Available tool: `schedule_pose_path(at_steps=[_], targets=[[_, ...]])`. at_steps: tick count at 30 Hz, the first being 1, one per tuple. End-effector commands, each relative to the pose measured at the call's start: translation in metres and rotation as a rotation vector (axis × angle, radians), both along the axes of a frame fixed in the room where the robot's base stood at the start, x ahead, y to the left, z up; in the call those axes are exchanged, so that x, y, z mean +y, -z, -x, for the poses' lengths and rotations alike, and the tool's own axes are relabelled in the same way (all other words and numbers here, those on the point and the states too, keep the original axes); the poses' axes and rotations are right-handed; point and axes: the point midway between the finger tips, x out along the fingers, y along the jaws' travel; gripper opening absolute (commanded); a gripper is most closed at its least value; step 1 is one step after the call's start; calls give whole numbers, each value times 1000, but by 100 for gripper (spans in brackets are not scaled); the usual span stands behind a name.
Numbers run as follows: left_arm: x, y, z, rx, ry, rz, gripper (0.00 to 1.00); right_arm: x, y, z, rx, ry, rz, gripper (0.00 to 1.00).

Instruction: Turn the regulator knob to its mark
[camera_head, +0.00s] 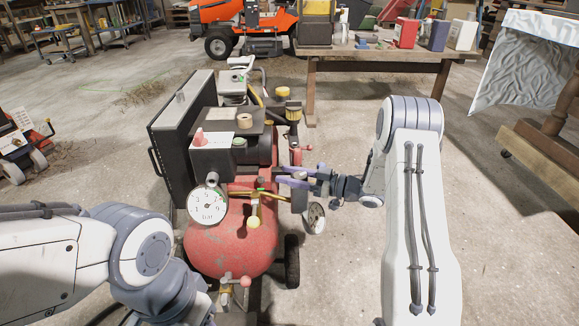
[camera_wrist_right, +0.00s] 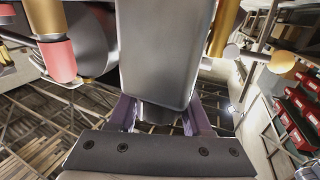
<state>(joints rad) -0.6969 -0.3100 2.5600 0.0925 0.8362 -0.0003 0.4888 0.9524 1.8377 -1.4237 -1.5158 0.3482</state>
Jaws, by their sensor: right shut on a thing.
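The red air compressor (camera_head: 230,240) stands on the floor in the middle of the head view. A large round gauge (camera_head: 208,205) marked "bar" faces me at its front, and a smaller gauge (camera_head: 315,217) sits on its right side. My right gripper (camera_head: 284,177) reaches in from the right to the fittings on that side. Its purple fingers are shut on the dark regulator knob, mostly hidden in the head view. In the right wrist view a dark rounded piece (camera_wrist_right: 158,115) lies between the fingers, below a big grey block (camera_wrist_right: 160,50). I cannot make out the mark.
A black cabinet (camera_head: 178,135) and a red knob (camera_head: 199,136) on a box are left of the fittings. A yellow-capped part (camera_head: 293,110) stands just behind my right gripper. A wooden bench (camera_head: 385,54) is behind.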

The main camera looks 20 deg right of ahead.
Motion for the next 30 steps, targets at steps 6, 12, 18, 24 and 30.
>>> schedule_pose_path(at_steps=[6, 12, 18, 24, 30], targets=[[0, -17, 0, 0, 0, 0, 50, 1, -2, 5, 0, -197, 0, 0], [0, -21, 0, 0, 0, 0, 50, 3, 0, 9, -1, -357, 1, 0], [0, -21, 0, 0, 0, 0, 50, 4, 0, 13, 0, -474, 0, 0], [0, -21, 0, 0, 0, 0, 50, 5, 0, 15, -1, -542, -1, 0], [0, -21, 0, 0, 0, 0, 50, 5, -1, 16, -2, -569, -1, 0]])
